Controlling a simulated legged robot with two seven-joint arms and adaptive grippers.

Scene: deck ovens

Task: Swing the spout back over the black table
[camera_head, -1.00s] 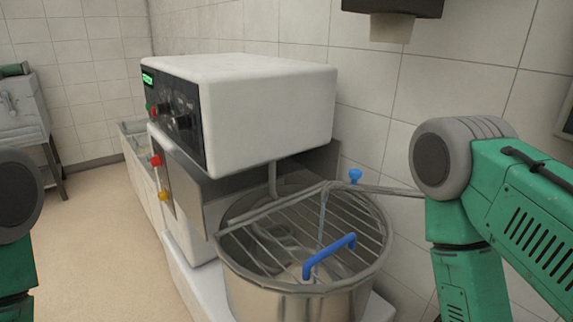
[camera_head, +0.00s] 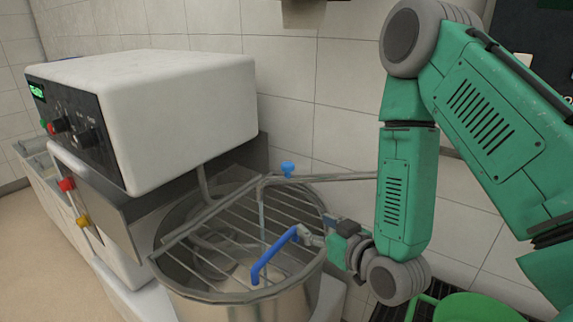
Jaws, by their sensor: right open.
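The spout (camera_head: 330,178) is a thin grey metal pipe. It comes in from the right behind my arm, reaches over the mixer bowl (camera_head: 245,308) and bends down at its end above the wire guard (camera_head: 205,232). A blue knob (camera_head: 287,169) sits by the pipe near this bend. My right gripper (camera_head: 309,236) is small in view and open at the bowl's right rim, close to the upper end of a blue handle (camera_head: 273,254); I cannot tell whether they touch. A dark slatted surface (camera_head: 388,312) at the lower right may be the black table. My left gripper is out of view.
The white mixer head (camera_head: 180,95) with its control panel stands left of and behind the bowl. A green bowl (camera_head: 478,308) is at the lower right. The tiled wall (camera_head: 345,85) is close behind. My right arm covers much of the right side.

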